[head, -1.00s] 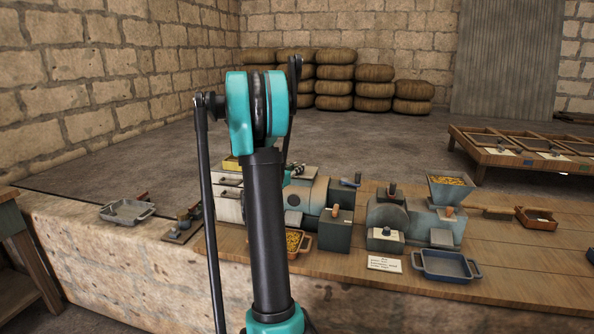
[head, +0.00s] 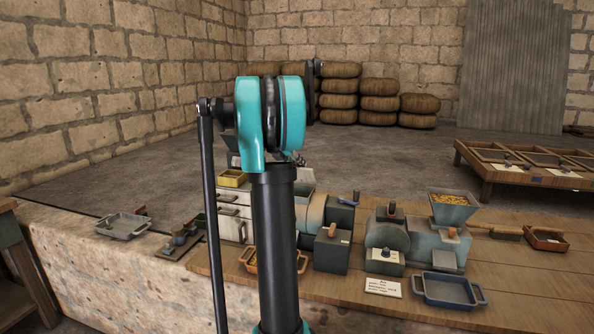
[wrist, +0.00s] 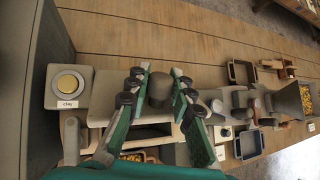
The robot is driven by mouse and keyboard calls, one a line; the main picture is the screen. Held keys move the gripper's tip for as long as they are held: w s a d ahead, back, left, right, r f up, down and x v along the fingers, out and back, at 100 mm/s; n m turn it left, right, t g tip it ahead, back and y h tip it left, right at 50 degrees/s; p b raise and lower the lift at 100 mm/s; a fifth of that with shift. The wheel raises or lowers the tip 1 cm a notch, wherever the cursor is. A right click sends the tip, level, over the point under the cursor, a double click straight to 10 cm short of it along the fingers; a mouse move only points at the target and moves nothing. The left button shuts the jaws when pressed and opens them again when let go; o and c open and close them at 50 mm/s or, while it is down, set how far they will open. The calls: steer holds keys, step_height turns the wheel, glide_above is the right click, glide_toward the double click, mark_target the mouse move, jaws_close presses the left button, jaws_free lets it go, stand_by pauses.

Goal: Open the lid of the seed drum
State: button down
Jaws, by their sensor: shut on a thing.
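My gripper (wrist: 159,76) shows in the wrist view with its two fingers closed on a grey-brown rounded knob (wrist: 160,90). The knob stands on top of a pale body, and I cannot tell where the lid's edge or hinge lies. In the head view my own arm hides the gripper and the held knob. A second machine with a rounded drum (head: 385,228) and a seed-filled hopper (head: 452,208) stands further right. I cannot tell which is the seed drum.
A white drawer cabinet (head: 232,222) stands left of my arm. A box labelled "clay" (wrist: 68,87) is close left of the gripper. A blue-grey tray (head: 448,291) and a card (head: 383,287) lie at the bench front.

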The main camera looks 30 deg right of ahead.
steer(key=w+d, duration=0.4)
steer(key=d, duration=0.1)
steer(key=shift+w+d+r, duration=0.15)
steer(key=shift+w+r, duration=0.05)
steer(key=shift+w, duration=0.1)
steer(key=shift+w+d+f, duration=0.1)
stand_by(0.3)
stand_by(1.2)
steer(key=c, duration=1.4)
jaws_free()
steer(key=shift+w+f, duration=0.1)
steer(key=shift+c, duration=0.2)
steer(key=shift+o, duration=0.7)
steer(key=v, duration=1.2)
